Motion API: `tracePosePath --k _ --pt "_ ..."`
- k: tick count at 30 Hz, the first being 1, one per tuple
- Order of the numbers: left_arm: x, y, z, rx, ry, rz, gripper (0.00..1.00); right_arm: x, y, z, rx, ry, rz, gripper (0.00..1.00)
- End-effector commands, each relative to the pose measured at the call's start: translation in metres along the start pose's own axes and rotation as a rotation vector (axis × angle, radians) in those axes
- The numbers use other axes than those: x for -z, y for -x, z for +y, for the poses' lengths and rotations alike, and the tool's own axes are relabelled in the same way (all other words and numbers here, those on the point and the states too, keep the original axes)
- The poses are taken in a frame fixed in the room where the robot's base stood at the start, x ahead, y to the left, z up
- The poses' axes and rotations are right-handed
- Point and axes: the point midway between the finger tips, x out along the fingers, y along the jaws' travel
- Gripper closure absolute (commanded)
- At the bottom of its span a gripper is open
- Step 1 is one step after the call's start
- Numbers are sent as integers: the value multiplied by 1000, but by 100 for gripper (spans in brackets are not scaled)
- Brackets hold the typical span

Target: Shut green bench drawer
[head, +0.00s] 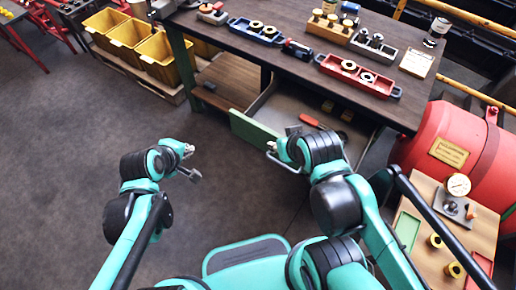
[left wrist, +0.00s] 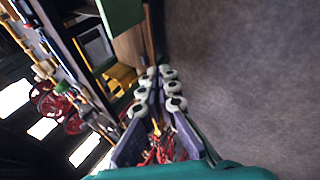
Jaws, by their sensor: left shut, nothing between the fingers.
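The green bench drawer (head: 255,134) stands pulled out from under the dark-topped workbench (head: 290,52). Its green front faces the floor area, and a red-handled tool (head: 309,120) shows inside. My left gripper (head: 191,163) is shut and empty, to the left of the drawer front and apart from it. In the left wrist view its fingers (left wrist: 158,90) lie close together, with a green panel (left wrist: 121,15) above; I cannot tell whether that is the drawer front. My right gripper (head: 283,152) is close by the drawer front's right end; contact and its finger state are unclear.
Yellow bins (head: 157,58) stand on a pallet left of the bench. Trays with parts, such as a red tray (head: 358,75), cover the bench top. A red tank (head: 448,140) and a wooden side table (head: 480,232) are at the right.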

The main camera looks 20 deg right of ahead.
Motion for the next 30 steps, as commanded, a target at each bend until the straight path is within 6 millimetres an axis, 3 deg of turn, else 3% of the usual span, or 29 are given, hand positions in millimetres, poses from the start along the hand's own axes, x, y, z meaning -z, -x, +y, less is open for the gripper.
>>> tracePosePath --k 1,6,9,13,18,23,30 --pt "-12 -25 4 -16 147 -37 100 -5 -7 0 0 0 0 60" --pt "-59 -90 14 -19 713 -173 100 -14 -19 0 0 0 0 60" --pt "-85 -119 14 9 995 -244 100 -17 -24 0 0 0 0 60" --pt "-111 -144 11 58 1262 -310 100 -20 -29 0 0 0 0 60" --pt "-128 -158 7 98 1429 -347 100 -22 -31 0 0 0 0 60" --pt "-134 -173 8 106 1452 -352 100 -26 -37 0 0 0 0 60" --pt "-148 -220 13 105 1450 -351 100 -38 -54 0 0 0 0 60"
